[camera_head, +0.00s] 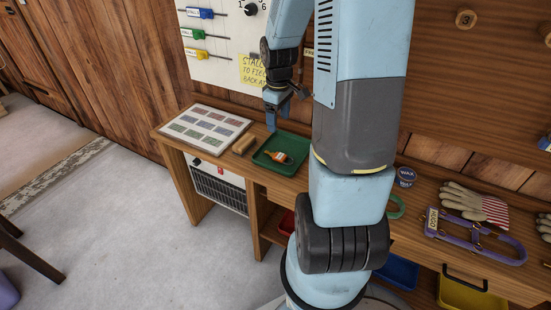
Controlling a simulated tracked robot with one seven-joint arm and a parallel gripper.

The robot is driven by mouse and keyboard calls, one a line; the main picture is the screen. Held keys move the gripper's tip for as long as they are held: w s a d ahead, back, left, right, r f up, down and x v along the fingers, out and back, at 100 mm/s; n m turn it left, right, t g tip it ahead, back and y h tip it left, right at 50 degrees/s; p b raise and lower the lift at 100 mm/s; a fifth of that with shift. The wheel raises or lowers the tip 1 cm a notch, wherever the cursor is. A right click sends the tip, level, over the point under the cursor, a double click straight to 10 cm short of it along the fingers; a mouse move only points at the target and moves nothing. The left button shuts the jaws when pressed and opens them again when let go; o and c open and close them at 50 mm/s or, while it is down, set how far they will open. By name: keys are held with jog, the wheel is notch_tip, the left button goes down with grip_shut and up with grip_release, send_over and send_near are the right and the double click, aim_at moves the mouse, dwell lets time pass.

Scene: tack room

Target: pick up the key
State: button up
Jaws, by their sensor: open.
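A small item with an orange tag and a pale label (277,156) lies in a green tray (268,164) on the wooden bench; it looks like the key on its fob, but its metal part is too small to make out. My gripper (272,122) hangs over the back left of the tray, pointing down, open and apart from the item.
A framed card (205,130) and a tan roll (243,144) lie left of the tray. A wax tin (405,177), gloves (475,204) and a purple halter (476,237) lie to the right. My arm hides the middle of the bench.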

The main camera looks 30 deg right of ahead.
notch_tip(320, 180, down, 3)
send_over(279, 156)
jog(key=shift+n, duration=0.3)
jog(key=f, duration=0.8)
jog(key=shift+s+a, duration=0.1)
jog(key=shift+s, duration=0.3)
jog(key=shift+w+f, duration=0.25)
jog(key=shift+f, duration=1.1)
jog(key=shift+w+f, duration=0.2)
jog(key=shift+f, duration=1.1)
jog(key=c, duration=1.1)
jog(key=shift+r, duration=0.15)
jog(key=shift+c, duration=0.2)
